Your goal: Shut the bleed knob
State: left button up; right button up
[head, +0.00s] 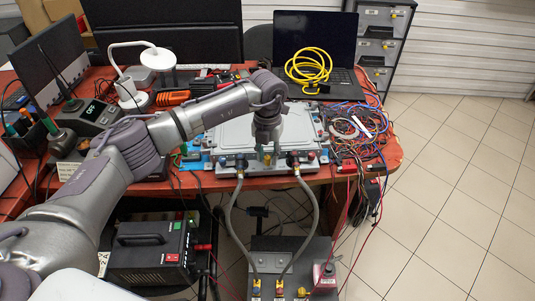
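A grey flat unit (222,137) lies on the red table, with fittings along its front edge. Two grey hoses run down from this edge: the left hose (227,215) and the right hose (314,205). They end at a dark box (290,247) on the floor. Small coloured knobs sit on the front edge, including a reddish one (310,155) at the right. I cannot tell which is the bleed knob. My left gripper (267,151) points down at the front edge, between the hose ends. Its fingers are too small to read, and contact is unclear. My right gripper is out of view.
Tangled wires (352,135) lie right of the unit. A laptop (315,45) with a yellow coiled cable (309,66) stands behind. A black power box (150,252) is below the table at left. The tiled floor (460,190) at right is clear.

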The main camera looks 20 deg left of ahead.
aim_at(267, 157)
pick_arm(q)
notch_tip(267, 157, up, 12)
dwell(0.6)
